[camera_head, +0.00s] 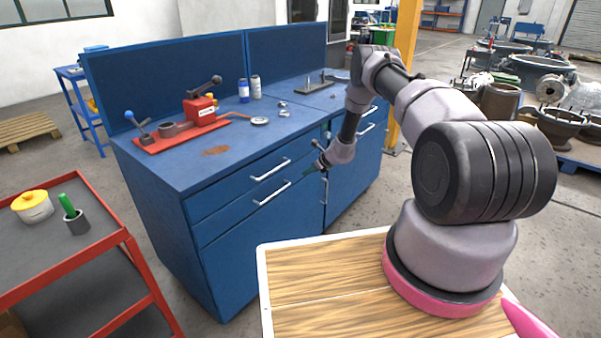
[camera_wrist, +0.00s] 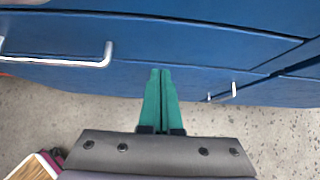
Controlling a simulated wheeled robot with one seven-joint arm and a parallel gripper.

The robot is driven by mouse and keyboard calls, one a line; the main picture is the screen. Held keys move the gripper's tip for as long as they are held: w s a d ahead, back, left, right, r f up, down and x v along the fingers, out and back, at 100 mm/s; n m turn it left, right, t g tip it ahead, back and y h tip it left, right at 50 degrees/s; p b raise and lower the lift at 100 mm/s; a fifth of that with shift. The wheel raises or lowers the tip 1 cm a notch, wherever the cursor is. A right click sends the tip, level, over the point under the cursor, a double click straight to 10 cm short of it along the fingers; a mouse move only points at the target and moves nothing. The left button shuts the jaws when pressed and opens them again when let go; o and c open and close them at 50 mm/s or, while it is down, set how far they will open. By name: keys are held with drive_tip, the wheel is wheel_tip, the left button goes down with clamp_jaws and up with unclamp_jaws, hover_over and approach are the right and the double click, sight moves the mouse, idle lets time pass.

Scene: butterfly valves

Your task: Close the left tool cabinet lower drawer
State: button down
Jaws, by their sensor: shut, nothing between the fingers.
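The left tool cabinet is the near-left part of a blue workbench, with an upper drawer (camera_head: 225,199) and a lower drawer (camera_head: 228,225) in its front. The lower drawer's silver handle (camera_head: 272,194) sits just below the upper one (camera_head: 270,170). The two fronts look close to flush in the head view; I cannot tell whether a small gap remains. My gripper (camera_head: 313,167), with green fingers, is by the right end of the left cabinet's front. In the wrist view its fingers (camera_wrist: 161,72) are together and empty, pointing at the blue front, right of a silver handle (camera_wrist: 72,60). Contact is unclear.
The bench top (camera_head: 205,158) holds a red tool fixture (camera_head: 198,110), cans and small parts. The right cabinet (camera_head: 350,165) adjoins the left one. A red cart (camera_head: 125,236) stands at the left. Bare floor lies in front of the bench.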

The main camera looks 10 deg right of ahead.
drive_tip(key=v, duration=1)
drive_tip(key=a+r+n+y, duration=0.1)
drive_tip(key=a+r+n, duration=0.15)
drive_tip(key=r, duration=0.75)
drive_tip(key=a+r+n, duration=0.1)
drive_tip(key=r+n, duration=0.2)
drive_tip(key=r, duration=0.7)
drive_tip(key=s+a+r+n, duration=0.1)
drive_tip(key=s+r+n, duration=0.1)
drive_tip(key=s+r, duration=0.35)
drive_tip(key=s+a+r+n+g, duration=0.1)
drive_tip(key=s+a+r+n, duration=0.15)
drive_tip(key=r, duration=0.55)
drive_tip(key=s+r+n, duration=0.3)
drive_tip(key=r, duration=0.4)
drive_tip(key=s+r+n+h, duration=0.1)
drive_tip(key=s+r+n, duration=0.2)
drive_tip(key=s+r, duration=0.45)
drive_tip(key=s+r+n+h, duration=0.1)
drive_tip(key=s+r+n, duration=0.25)
drive_tip(key=s, duration=0.65)
drive_tip(key=s+d+r+n+h, duration=0.1)
drive_tip(key=s+d+n, duration=0.1)
drive_tip(key=s, duration=0.5)
drive_tip(key=s+d+r+n+t+h, duration=0.1)
drive_tip(key=s+d+n, duration=0.1)
drive_tip(key=s, duration=0.6)
drive_tip(key=shift+s+h, duration=0.15)
drive_tip(key=shift+h, duration=0.25)
drive_tip(key=shift+d, duration=0.1)
